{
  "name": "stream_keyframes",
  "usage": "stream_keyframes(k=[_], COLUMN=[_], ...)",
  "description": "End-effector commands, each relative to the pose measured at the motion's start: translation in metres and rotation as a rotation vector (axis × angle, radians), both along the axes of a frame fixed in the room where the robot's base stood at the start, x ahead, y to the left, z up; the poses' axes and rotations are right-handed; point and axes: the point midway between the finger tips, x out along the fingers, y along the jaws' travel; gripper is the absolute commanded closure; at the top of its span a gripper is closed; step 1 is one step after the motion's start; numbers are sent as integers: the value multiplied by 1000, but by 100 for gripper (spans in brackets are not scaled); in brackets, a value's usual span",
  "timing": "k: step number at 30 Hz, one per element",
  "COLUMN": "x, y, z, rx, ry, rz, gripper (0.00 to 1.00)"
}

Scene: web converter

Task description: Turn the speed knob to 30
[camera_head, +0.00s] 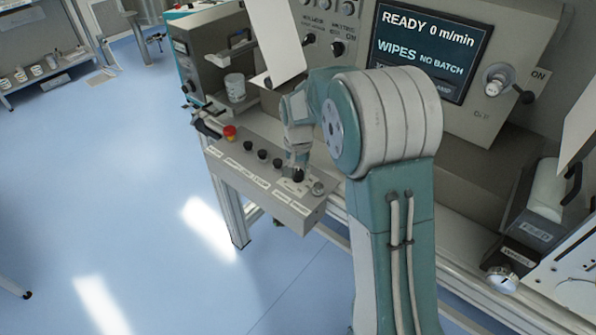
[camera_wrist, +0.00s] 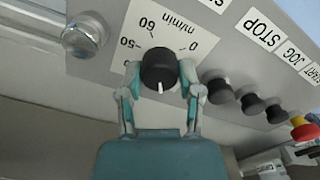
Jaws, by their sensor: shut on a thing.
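The speed knob (camera_wrist: 158,64) is black and round with a white pointer mark. In the wrist view the mark points down the picture, towards my gripper's palm. Its white scale plate (camera_wrist: 178,30) looks upside down, with 0 at right, 60 and 50 at upper left and m/min at the top. The lower scale numbers are hidden or cut by my fingers. My gripper (camera_wrist: 161,78) has one finger on each side of the knob and is shut on it. In the head view the knob (camera_head: 298,175) sits near the right end of the control box, under my gripper (camera_head: 297,163).
Several black buttons (camera_head: 262,154) and a red stop button (camera_head: 229,131) line the control box (camera_head: 255,187) left of the knob. A clear round part (camera_wrist: 82,38) stands close beside the scale plate. The screen (camera_head: 430,52) reads READY 0 m/min, WIPES NO BATCH.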

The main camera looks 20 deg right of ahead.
Motion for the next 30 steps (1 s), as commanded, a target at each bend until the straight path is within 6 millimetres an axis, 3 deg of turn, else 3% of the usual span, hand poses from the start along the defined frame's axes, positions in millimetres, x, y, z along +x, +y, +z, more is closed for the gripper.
stream_keyframes(k=[15, 30], x=[-2, -2], y=[1, 1], z=[-3, -4], rx=[0, 1], ry=[9, 10], rz=[-398, -511], gripper=[100, 100])
